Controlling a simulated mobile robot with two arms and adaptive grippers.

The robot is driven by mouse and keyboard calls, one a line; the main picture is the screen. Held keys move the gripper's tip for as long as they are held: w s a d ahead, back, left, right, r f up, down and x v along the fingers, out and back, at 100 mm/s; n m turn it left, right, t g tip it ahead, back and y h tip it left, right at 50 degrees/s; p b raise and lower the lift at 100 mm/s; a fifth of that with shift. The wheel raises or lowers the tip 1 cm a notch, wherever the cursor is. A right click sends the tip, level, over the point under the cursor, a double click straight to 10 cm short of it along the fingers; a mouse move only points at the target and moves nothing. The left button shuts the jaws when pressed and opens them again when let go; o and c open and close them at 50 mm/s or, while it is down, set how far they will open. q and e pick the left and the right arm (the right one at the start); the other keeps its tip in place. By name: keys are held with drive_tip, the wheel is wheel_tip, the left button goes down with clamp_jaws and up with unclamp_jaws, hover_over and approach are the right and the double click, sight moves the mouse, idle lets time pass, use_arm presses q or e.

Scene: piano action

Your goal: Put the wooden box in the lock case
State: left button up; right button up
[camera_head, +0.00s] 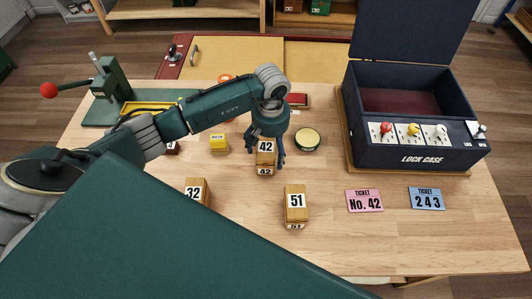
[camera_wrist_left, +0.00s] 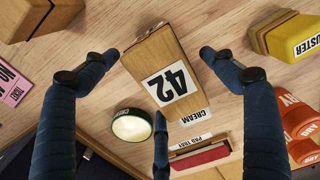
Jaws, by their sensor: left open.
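The wooden box numbered 42 (camera_head: 265,168) stands on the table near its middle. My left gripper (camera_head: 267,155) is over it, open, with its dark fingers around the box. The left wrist view shows the number 42 box (camera_wrist_left: 162,75) between the spread fingers (camera_wrist_left: 158,62), with gaps on both sides; whether any finger touches it is unclear. The lock case (camera_head: 410,162) stands at the right, dark blue, lid raised, dark red inside and empty as far as I see. Other wooden boxes numbered 32 (camera_head: 196,193) and 51 (camera_head: 296,205) stand nearer. My right gripper does not show.
A pink ticket No. 42 (camera_head: 365,201) and a blue ticket 243 (camera_head: 426,198) lie before the case. Red, yellow and white knobs sit along its front ledge. A round tin (camera_head: 307,139) and a yellow duster (camera_head: 219,143) flank the gripper. A green press (camera_head: 108,88) stands far left.

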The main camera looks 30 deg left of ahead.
use_arm(q)
drive_tip(key=shift+r, duration=0.1)
drive_tip(key=c, duration=1.6)
